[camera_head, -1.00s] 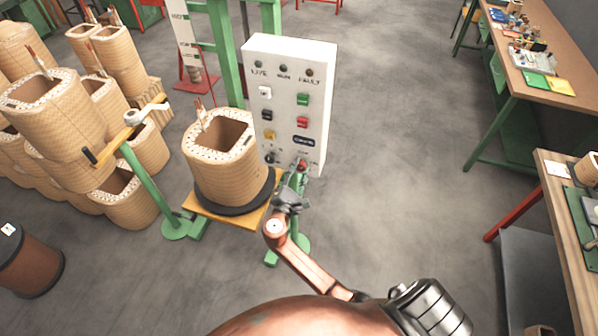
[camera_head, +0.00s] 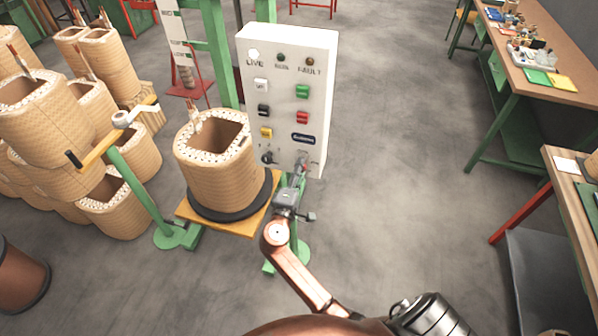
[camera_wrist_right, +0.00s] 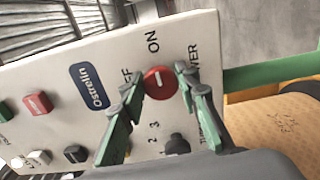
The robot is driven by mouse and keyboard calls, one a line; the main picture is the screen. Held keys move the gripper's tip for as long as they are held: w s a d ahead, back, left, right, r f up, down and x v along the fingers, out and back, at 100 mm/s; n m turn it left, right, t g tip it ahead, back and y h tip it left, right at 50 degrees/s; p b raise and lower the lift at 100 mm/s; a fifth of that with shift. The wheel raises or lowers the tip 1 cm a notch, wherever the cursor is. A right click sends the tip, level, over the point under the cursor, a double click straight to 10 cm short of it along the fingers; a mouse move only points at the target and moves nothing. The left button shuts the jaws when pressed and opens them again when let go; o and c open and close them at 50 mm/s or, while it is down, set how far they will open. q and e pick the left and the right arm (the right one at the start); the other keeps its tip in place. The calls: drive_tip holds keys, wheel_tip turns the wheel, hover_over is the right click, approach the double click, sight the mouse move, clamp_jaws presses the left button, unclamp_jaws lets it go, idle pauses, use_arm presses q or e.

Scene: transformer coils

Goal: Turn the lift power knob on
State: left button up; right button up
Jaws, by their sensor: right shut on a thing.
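The white control panel (camera_head: 283,98) stands upright on a green frame. Its LIVE lamp (camera_head: 254,54) glows white; the RUN and FAULT lamps look dark. The red power knob (camera_wrist_right: 159,83) is at the panel's lower corner, beside OFF, ON and POWER lettering partly covered by my fingers. A white mark crosses its face. My right gripper (camera_wrist_right: 158,92) is shut on the knob, one finger on each side; it also shows in the head view (camera_head: 297,180). A black selector knob (camera_wrist_right: 177,144) sits beside it. My left gripper is out of view.
A wound coil (camera_head: 218,160) stands on a black disc and yellow platform left of the panel. More coils (camera_head: 45,110) are stacked at left, behind a yellow bar with a crank. Workbenches (camera_head: 535,75) line the right. The floor between is clear.

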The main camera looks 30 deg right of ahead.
drive_tip(key=shift+f+m, duration=0.1)
drive_tip(key=shift+m, duration=0.2)
drive_tip(key=o, duration=1.2)
drive_tip(key=shift+c, duration=0.2)
drive_tip(key=v, duration=0.7)
drive_tip(key=shift+s+a, duration=0.2)
drive_tip(key=shift+a, duration=0.05)
